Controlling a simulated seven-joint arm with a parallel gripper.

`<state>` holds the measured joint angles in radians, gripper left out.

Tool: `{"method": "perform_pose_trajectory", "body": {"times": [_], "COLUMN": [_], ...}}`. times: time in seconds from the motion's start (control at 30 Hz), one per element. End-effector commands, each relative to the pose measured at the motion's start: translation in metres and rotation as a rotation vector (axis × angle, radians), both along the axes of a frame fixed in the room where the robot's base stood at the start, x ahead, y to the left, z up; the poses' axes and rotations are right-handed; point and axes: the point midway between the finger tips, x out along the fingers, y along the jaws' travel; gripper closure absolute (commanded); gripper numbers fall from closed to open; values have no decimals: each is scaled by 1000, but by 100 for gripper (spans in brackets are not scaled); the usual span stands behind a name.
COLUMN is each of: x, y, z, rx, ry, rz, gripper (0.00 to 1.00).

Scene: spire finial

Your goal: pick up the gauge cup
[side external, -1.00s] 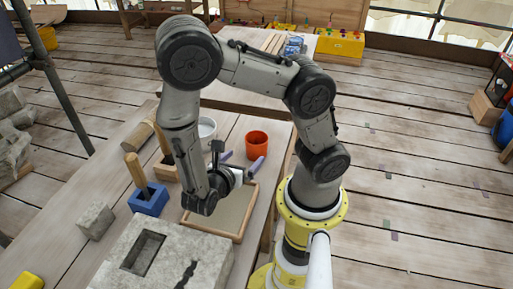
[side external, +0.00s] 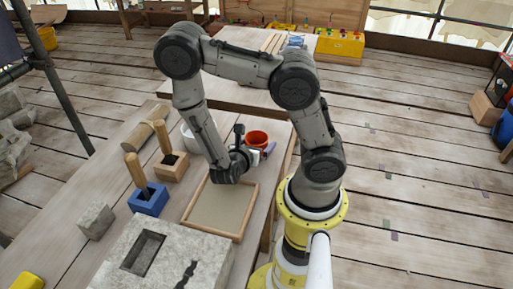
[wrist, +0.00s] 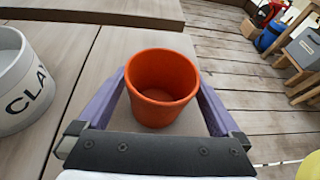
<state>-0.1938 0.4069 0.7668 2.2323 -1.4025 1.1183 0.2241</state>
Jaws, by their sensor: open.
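The gauge cup appears to be the orange-red cup (side external: 256,138), which stands upright on the wooden bench near its right edge. In the wrist view the cup (wrist: 160,88) is centred, and it looks empty. My gripper (wrist: 161,88) is open, with one purple finger on each side of the cup. Gaps show between the fingers and the cup wall in the wrist view. In the side view my gripper (side external: 262,153) is at the cup's near side and hides its lower part.
A pale tub lettered "CLA" (wrist: 25,80) stands left of the cup. A wood-framed tray (side external: 222,208), a blue block with a wooden handle (side external: 149,200), a wooden block (side external: 172,166) and a stone block with a rectangular recess (side external: 165,255) are also on the bench.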

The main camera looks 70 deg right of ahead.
Motion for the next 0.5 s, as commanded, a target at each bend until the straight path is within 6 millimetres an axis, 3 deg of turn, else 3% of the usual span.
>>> {"method": "perform_pose_trajectory", "body": {"times": [0.2,0.5], "x": [-3,-2], "y": [-18,-19], "z": [-7,-8], "rx": [-1,-1], "ry": [1,1], "rz": [-3,0], "gripper": [0,0]}}
